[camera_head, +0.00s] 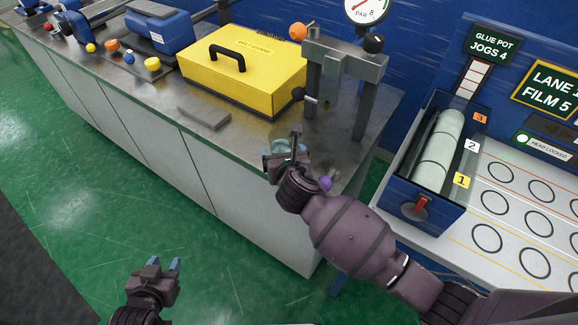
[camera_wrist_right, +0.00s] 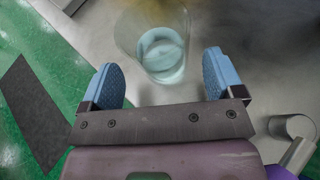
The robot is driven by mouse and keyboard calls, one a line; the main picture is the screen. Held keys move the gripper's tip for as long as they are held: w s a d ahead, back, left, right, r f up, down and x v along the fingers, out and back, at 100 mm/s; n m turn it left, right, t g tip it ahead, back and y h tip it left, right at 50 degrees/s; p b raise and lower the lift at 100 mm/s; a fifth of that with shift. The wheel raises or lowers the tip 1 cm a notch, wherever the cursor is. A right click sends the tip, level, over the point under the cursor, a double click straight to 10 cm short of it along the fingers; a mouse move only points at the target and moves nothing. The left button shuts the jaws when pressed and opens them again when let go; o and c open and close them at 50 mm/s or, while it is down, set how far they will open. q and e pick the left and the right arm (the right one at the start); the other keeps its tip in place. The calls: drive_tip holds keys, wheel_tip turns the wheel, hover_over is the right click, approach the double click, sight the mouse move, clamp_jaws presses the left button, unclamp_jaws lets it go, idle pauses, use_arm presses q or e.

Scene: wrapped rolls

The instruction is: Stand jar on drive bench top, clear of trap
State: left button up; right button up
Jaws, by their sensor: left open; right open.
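A clear glass jar (camera_wrist_right: 153,40) with pale blue contents appears to stand on the steel drive bench top (camera_head: 235,140), near its front edge. In the head view the jar (camera_head: 282,143) is partly hidden behind my right gripper (camera_head: 285,158). My right gripper also shows in the wrist view (camera_wrist_right: 165,85), open, its blue fingers apart, with the jar just beyond the fingertips. Whether a finger touches the jar I cannot tell. My left gripper (camera_head: 163,264) is open and empty above the green floor. I cannot identify the trap for certain.
A yellow belt guard box (camera_head: 240,75) stands behind the jar. A grey metal frame with a gauge (camera_head: 345,65) rises at the bench's right end. A purple knob (camera_head: 325,183) is near the right gripper. A flat grey plate (camera_head: 204,117) lies left. A blue tray with wrapped rolls (camera_head: 436,150) is right.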

drive_tip(key=p+v, duration=0.1)
drive_tip(key=v, duration=0.8)
drive_tip(key=shift+s, duration=0.25)
drive_tip(key=shift+r, duration=0.1)
